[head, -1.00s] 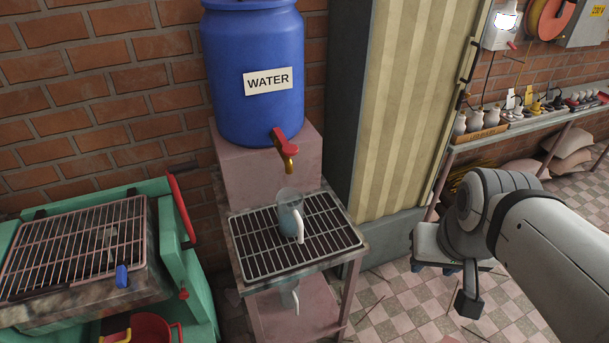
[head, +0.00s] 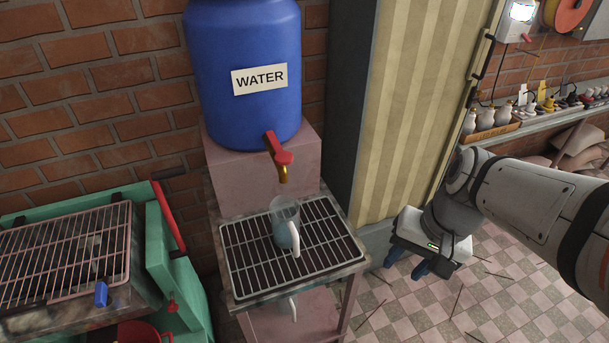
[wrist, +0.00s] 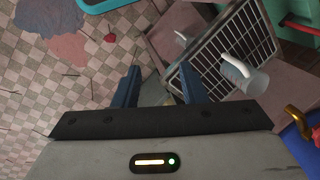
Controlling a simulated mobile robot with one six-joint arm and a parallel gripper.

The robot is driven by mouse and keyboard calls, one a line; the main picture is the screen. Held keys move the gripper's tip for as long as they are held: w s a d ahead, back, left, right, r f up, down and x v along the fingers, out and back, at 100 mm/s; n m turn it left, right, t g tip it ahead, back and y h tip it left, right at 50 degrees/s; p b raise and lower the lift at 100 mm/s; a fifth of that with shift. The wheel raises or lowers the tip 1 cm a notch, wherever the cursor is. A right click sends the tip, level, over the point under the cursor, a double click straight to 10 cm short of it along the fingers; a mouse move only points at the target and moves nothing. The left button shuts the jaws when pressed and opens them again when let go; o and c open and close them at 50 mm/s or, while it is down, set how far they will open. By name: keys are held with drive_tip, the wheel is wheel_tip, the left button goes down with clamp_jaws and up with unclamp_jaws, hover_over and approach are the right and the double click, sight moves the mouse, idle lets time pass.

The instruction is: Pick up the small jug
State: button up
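A translucent grey-blue jug with a white handle (head: 285,227) stands upright on the metal grate (head: 238,260) under the tap. It also shows in the wrist view (wrist: 240,76), at the right. A second jug with a white handle (head: 292,308) shows partly below the grate, on the lower part of the stand; its handle shows in the wrist view (wrist: 181,39). I cannot tell which jug is the small one. My gripper (head: 408,264) is to the right of the stand, apart from both jugs. In the wrist view its blue fingers (wrist: 160,74) are spread, with nothing held.
A blue water barrel (head: 245,110) with a red-handled tap (head: 280,155) rises behind the grate. A green machine with a grate (head: 160,240) stands at the left. A striped panel (head: 410,110) is behind, and a shelf with small pots (head: 495,125) is at the right.

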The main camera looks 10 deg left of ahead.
drive_tip(key=w+a+f+m+g+y+b, duration=0.2)
drive_tip(key=a+f+m+g+y, duration=0.25)
drive_tip(key=a+f, duration=0.25)
drive_tip(key=m+t+y+b, duration=0.4)
drive_tip(key=m+t+y, duration=0.1)
drive_tip(key=m+y, duration=0.65)
approach(296, 242)
drive_tip(key=shift+w+a+f+h, duration=0.2)
drive_tip(key=shift+w+a, duration=0.15)
drive_tip(key=shift+a, duration=0.25)
drive_tip(key=shift+w+a+f+h, duration=0.1)
drive_tip(key=shift+w+a+f, duration=0.2)
drive_tip(key=shift+a, duration=0.35)
drive_tip(key=shift+w+a+r+m, duration=0.1)
drive_tip(key=shift+w+a+m, duration=0.05)
drive_tip(key=shift+a+m, duration=0.15)
drive_tip(key=a, duration=0.2)
drive_tip(key=a+p, duration=0.1)
drive_tip(key=a, duration=0.3)
drive_tip(key=shift+s+r, duration=0.1)
drive_tip(key=shift+s, duration=0.2)
drive_tip(key=shift+w+a+p, duration=0.1)
drive_tip(key=shift+a+p, duration=0.2)
drive_tip(key=shift+a, duration=0.3)
drive_tip(key=shift+c, duration=0.5)
clamp_jaws()
